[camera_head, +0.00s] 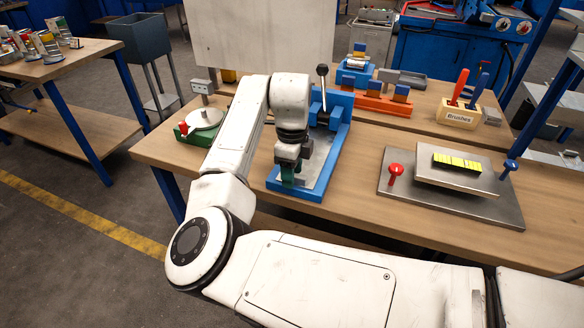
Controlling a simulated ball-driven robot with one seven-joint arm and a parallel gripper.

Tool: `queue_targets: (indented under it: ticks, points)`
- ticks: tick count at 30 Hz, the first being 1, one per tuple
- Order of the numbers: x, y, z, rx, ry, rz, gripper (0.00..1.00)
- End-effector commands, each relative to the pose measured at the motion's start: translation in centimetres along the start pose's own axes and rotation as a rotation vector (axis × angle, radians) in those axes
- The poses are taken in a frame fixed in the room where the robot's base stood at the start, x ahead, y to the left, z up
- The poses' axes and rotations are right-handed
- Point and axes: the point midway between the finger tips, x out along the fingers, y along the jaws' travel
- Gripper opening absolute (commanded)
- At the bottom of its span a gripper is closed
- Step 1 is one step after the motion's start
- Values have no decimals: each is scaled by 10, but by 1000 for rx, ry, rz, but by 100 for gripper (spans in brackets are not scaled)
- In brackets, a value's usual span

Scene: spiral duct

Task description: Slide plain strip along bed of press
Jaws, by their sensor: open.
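The press (339,133) stands on the wooden bench, with a blue frame and an upright lever with a black knob (322,71). A flat grey metal surface (318,163) lies along its blue bed (312,191). I cannot tell whether this surface is the plain strip or part of the bed. My gripper (287,172) points down over the bed's near left part, with its jaws open. A dark green patch shows at the fingertips; I cannot tell whether it is a pad or an object. My wrist hides part of the press and bed.
A green-based device (197,134) with a round pale disc stands left of my arm. Right of the press is a metal plate with a red knob (395,170) and a yellow strip (457,161).

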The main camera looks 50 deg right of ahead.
Motion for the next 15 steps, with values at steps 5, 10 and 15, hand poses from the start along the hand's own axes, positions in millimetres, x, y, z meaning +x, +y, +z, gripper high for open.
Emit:
queue_targets:
  ticks: [5,10,15]
  points:
    - [0,0,0,0,0,0,37]
    - [0,0,0,0,0,0,21]
    - [0,0,0,0,0,0,5]
